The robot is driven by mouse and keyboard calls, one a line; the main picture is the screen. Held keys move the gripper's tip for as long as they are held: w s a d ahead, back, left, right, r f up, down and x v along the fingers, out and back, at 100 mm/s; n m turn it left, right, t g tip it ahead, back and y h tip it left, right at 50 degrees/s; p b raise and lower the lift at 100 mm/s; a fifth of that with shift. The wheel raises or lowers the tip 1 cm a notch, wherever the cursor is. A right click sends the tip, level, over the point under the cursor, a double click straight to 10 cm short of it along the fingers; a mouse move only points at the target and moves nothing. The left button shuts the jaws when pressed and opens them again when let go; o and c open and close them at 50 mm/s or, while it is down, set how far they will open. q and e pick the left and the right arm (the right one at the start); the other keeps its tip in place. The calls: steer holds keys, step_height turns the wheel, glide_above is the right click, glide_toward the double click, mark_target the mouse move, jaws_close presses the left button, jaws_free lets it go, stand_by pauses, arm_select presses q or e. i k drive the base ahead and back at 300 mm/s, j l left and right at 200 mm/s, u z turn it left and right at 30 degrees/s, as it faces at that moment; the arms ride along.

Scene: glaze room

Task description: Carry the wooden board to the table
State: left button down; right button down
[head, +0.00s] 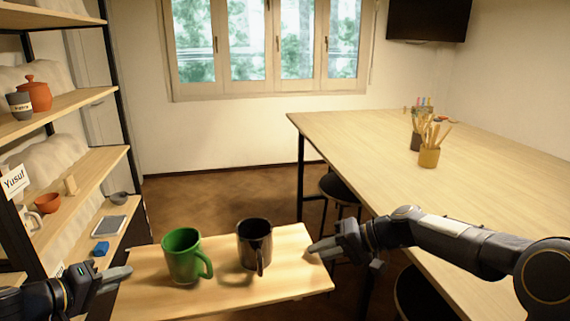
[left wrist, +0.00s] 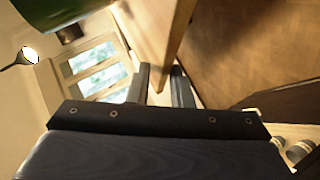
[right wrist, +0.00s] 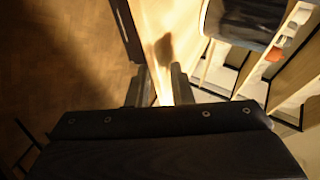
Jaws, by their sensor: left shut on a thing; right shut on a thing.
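The wooden board (head: 215,291) is held in front of me between my two grippers, over the floor. A green mug (head: 184,256) and a black mug (head: 254,245) stand upright on it. My left gripper (head: 122,275) is shut on the board's left edge; the left wrist view shows the board (left wrist: 160,30) between its fingers (left wrist: 162,88). My right gripper (head: 318,249) is shut on the board's right edge, seen also between the fingers (right wrist: 160,88) in the right wrist view. The table (head: 480,165) is at the right, beyond my right arm.
A shelf unit (head: 85,170) with pots, bowls and a tablet stands close on the left. Stools (head: 340,188) are under the table's near edge. Cups with brushes (head: 429,157) stand on the table's far part; its nearer top is mostly clear. Open floor (head: 225,200) lies ahead.

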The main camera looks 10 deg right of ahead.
mark_target(423, 209)
steer(key=i+u, duration=0.1)
steer(key=i, duration=0.85)
steer(key=i+l, duration=0.15)
steer(key=i, duration=0.75)
steer(key=i+j+z, duration=0.1)
steer(key=z, duration=0.3)
steer(key=i+j+z, duration=0.1)
steer(key=z, duration=0.25)
steer(key=i+j+z, duration=0.1)
steer(key=z, duration=0.3)
steer(key=j+z, duration=0.2)
steer(key=z, duration=0.25)
steer(key=k+j+z, duration=0.15)
steer(key=z, duration=0.35)
steer(key=k+j+z, duration=0.1)
steer(key=z, duration=0.35)
steer(key=k+j+z, duration=0.15)
steer(key=z, duration=0.35)
steer(key=i, duration=0.95)
